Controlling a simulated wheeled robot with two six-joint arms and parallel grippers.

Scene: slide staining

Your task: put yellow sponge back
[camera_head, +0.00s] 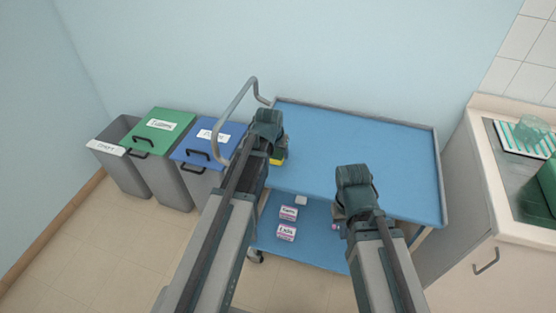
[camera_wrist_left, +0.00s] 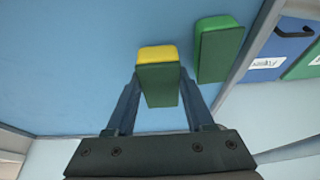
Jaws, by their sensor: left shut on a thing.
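The yellow sponge (camera_wrist_left: 157,54) with a green pad side is between the fingers of my left gripper (camera_wrist_left: 157,92) in the left wrist view. The gripper is shut on it. In the head view a bit of the yellow sponge (camera_head: 276,161) shows below my left gripper (camera_head: 268,135), over the left part of the blue cart top (camera_head: 350,150). I cannot tell whether it touches the top. A green sponge (camera_wrist_left: 219,48) lies beside it, apart from it. My right gripper (camera_head: 354,190) is over the cart's front edge; its fingers are hidden.
Blue (camera_head: 203,143), green (camera_head: 158,130) and grey (camera_head: 117,140) bins stand left of the cart. Labelled boxes (camera_head: 287,232) are on the lower shelf (camera_head: 318,245). A counter (camera_head: 500,180) with a green basin is at the right. Most of the cart top is clear.

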